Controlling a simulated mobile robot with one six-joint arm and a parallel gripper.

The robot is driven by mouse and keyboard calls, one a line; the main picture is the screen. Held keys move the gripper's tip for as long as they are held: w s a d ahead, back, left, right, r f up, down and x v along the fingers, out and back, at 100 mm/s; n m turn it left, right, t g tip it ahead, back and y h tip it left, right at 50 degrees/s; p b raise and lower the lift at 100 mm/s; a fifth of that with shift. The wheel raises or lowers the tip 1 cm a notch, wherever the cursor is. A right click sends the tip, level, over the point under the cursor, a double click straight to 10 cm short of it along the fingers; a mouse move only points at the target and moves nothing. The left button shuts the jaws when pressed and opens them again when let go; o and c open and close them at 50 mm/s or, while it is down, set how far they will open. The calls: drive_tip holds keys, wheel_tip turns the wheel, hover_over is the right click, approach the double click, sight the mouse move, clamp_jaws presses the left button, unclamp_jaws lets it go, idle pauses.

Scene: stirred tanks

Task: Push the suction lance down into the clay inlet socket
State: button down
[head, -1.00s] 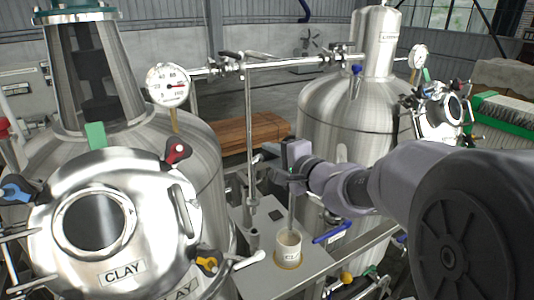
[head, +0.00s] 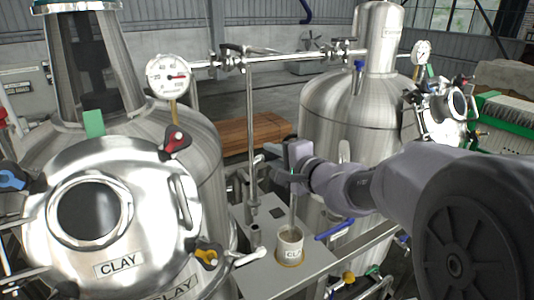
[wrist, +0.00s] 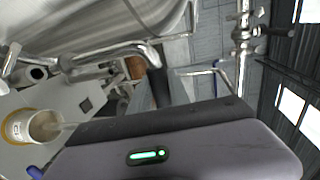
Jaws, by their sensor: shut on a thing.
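My gripper (head: 290,172) is shut at the end of the grey arm, above a small platform between the two steel tanks. A thin pale rod, which looks like the suction lance (head: 292,210), runs down from it to a white cup (head: 290,247) with a partly readable label starting "CL". In the wrist view the rod (wrist: 68,127) reaches into the cup (wrist: 42,126); how deep is hidden. A short upright metal stub (head: 254,236) stands left of the cup, perhaps the clay inlet socket; I cannot tell for sure. The grip itself is mostly hidden.
The tank marked CLAY (head: 108,225) has a round hatch and clamp knobs close at left. A second steel tank (head: 345,112) stands behind the gripper. A vertical pipe (head: 250,130) hangs from the overhead pipe. A blue-handled valve (head: 335,229) is right of the cup.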

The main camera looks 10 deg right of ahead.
wheel_tip(320, 180, down, 8)
drive_tip(key=b, duration=1)
drive_tip(key=shift+f, duration=0.2)
idle(2.5)
drive_tip(key=c, duration=1.1)
unclamp_jaws()
drive_tip(key=shift+c, duration=0.2)
drive_tip(key=p+v, duration=0.1)
drive_tip(key=v, duration=1.6)
drive_tip(key=shift+s, duration=0.2)
